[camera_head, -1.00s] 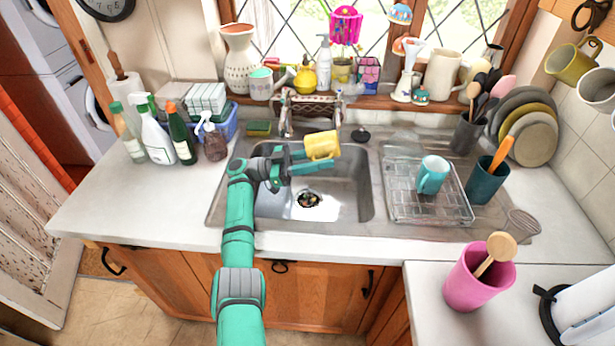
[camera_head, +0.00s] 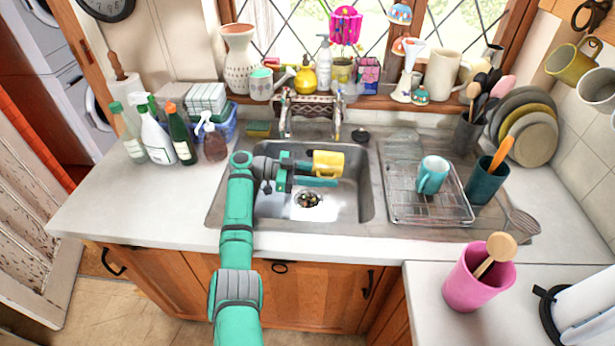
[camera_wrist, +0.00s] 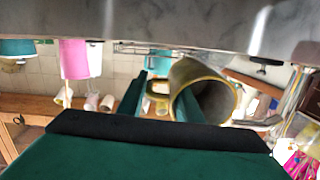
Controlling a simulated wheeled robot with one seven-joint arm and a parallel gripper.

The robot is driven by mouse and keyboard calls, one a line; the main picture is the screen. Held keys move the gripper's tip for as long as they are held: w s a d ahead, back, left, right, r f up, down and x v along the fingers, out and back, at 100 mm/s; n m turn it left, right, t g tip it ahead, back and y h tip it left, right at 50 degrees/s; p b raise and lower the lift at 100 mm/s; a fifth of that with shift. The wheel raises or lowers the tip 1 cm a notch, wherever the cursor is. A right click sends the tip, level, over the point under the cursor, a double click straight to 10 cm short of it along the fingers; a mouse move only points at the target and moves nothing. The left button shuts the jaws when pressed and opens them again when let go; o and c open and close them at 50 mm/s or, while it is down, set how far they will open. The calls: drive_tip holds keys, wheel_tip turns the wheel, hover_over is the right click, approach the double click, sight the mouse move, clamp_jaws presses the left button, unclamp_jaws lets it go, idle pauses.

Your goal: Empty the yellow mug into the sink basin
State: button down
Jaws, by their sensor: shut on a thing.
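The yellow mug (camera_head: 329,164) is in my gripper (camera_head: 312,171), over the back part of the steel sink basin (camera_head: 272,207). My gripper is shut on it. In the wrist view, the mug's round rim and greyish inside (camera_wrist: 206,90) show, with its handle (camera_wrist: 157,84) by the two green fingers (camera_wrist: 160,100). The mug looks tipped onto its side. I cannot see clearly whether anything is in it. A dark drain with small coloured bits (camera_head: 308,200) lies in the basin floor, below and left of the mug.
A tap (camera_head: 287,112) stands behind the basin. A wire rack (camera_head: 400,205) with a teal mug (camera_head: 432,175) is to the right. Bottles (camera_head: 157,137) stand at the left, and a pink pot (camera_head: 477,280) is at the front right. The left counter front is clear.

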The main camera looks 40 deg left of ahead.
drive_tip(key=w+d+f+g+y, duration=0.3)
drive_tip(key=d+f+g+y, duration=0.2)
drive_tip(key=y, duration=0.9)
drive_tip(key=shift+w+d+f+g, duration=0.4)
drive_tip(key=shift+f+g, duration=1)
drive_tip(key=shift+g, duration=0.8)
